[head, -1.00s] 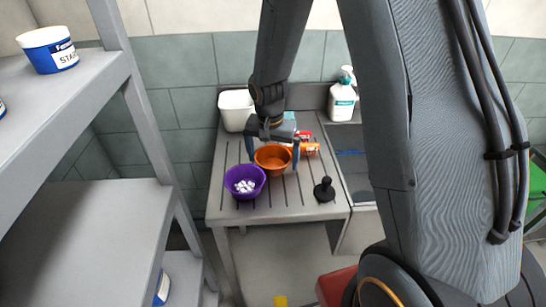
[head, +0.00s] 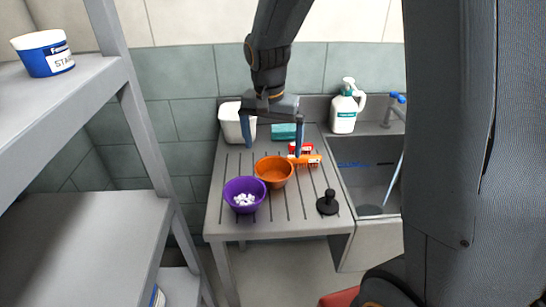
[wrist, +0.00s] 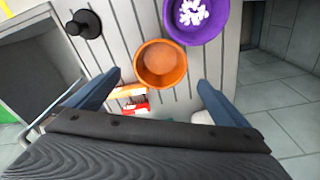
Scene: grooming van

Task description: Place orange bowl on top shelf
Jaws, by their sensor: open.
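The orange bowl (head: 274,172) stands upright on the slatted grey drainboard, right beside a purple bowl (head: 245,195) that holds small white pieces. The orange bowl looks empty, and it also shows in the wrist view (wrist: 161,64). My gripper (head: 272,148) is open and empty, above and slightly behind the orange bowl. In the wrist view its blue fingers (wrist: 162,84) are spread wide, with the orange bowl ahead of and between them, apart from both. A grey shelf rack stands at the left, with its upper shelf (head: 60,98) in view.
A blue and white tub (head: 43,53) sits on the upper shelf; the lower shelf (head: 80,245) is bare on top. A black plunger-like object (head: 327,203), orange and red items (head: 304,155), a white bin (head: 237,123) and a pump bottle (head: 346,108) surround the drainboard. A sink (head: 368,175) is at right.

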